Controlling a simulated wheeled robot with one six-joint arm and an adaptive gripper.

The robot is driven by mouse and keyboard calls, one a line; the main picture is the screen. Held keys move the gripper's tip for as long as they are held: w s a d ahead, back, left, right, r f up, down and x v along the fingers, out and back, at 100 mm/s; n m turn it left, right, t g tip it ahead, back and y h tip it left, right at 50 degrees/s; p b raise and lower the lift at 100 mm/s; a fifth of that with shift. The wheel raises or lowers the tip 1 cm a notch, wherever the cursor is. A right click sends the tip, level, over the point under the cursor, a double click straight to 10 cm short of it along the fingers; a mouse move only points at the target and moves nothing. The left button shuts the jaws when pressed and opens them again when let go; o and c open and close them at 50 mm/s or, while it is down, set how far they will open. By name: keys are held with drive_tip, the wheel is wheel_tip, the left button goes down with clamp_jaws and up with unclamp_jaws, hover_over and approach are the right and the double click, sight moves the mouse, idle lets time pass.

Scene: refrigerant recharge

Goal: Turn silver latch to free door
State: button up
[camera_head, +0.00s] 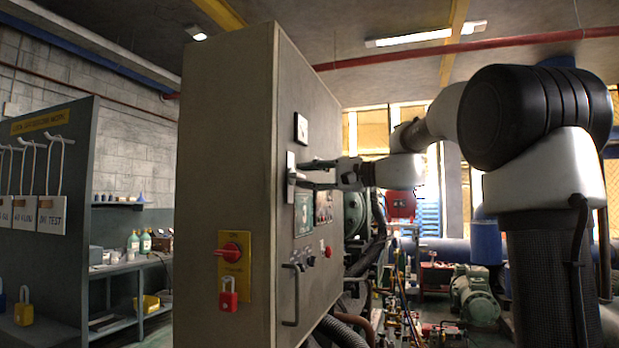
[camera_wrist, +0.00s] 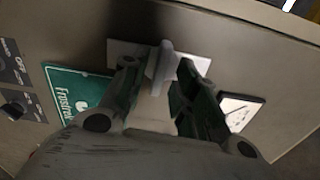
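The silver latch (camera_head: 291,165) is a pale plate with a raised handle on the door (camera_head: 318,110) of the tall grey cabinet. In the wrist view, the latch handle (camera_wrist: 160,62) stands out from its plate, between the two fingers of my gripper (camera_wrist: 157,78). The fingers are spread to either side of the handle, and a gap seems to show on both sides. In the head view, my gripper (camera_head: 312,174) reaches the latch from the right. The door looks closed against the cabinet. Fingertip contact is partly hidden.
The door also has a green sign (camera_wrist: 72,92), a gauge (camera_head: 301,128), knobs and a lower handle (camera_head: 292,294). A red switch with a red padlock (camera_head: 228,294) is on the cabinet's side face. Hoses and machinery crowd the right.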

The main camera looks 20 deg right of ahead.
drive_tip(key=v, duration=0.9)
idle(0.3)
drive_tip(key=s+d+f+m+g+h, duration=0.1)
drive_tip(key=s+d+f+h, duration=0.15)
drive_tip(key=f, duration=0.65)
drive_tip(key=s+d+f+g+h, duration=0.1)
drive_tip(key=d+f+h, duration=0.25)
drive_tip(key=f, duration=0.45)
drive_tip(key=s+f+n+g+h, duration=0.2)
drive_tip(key=s+f+n+h, duration=0.2)
drive_tip(key=s+f, duration=0.4)
drive_tip(key=s+d+f+n+g+h, duration=0.1)
drive_tip(key=s+f+n+h, duration=0.3)
drive_tip(key=s+f, duration=0.5)
drive_tip(key=shift+s+n+g+h, duration=0.3)
drive_tip(key=shift+s+n+g, duration=0.3)
drive_tip(key=shift+s, duration=3.3)
